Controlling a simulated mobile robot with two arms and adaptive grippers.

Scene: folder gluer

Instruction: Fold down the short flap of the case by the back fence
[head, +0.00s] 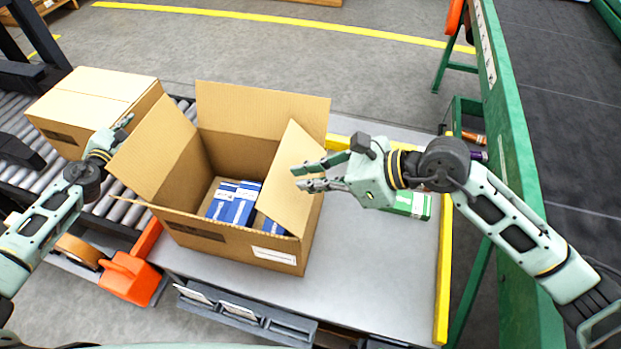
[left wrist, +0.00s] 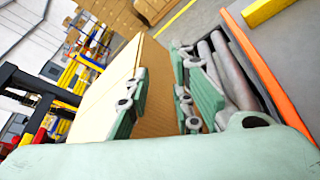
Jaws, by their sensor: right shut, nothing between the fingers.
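The open brown case (head: 225,240) stands on the grey table, with blue-and-white boxes (head: 238,203) inside. Its far flap (head: 262,112) and left flap (head: 155,150) stand up. Its right flap (head: 292,180) leans inward over the opening. My right gripper (head: 303,178) is shut and empty, with its fingertips at the outer side of the right flap; whether they touch it I cannot tell. My left gripper (head: 124,128) is open, between the closed carton and the case's left flap. Its spread fingers show in the left wrist view (left wrist: 165,85).
A closed carton (head: 95,95) sits on the roller conveyor (head: 20,178) at left. A yellow fence (head: 340,142) runs behind the case, and a yellow rail (head: 443,270) edges the table's right side. The table's front right (head: 375,275) is clear.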

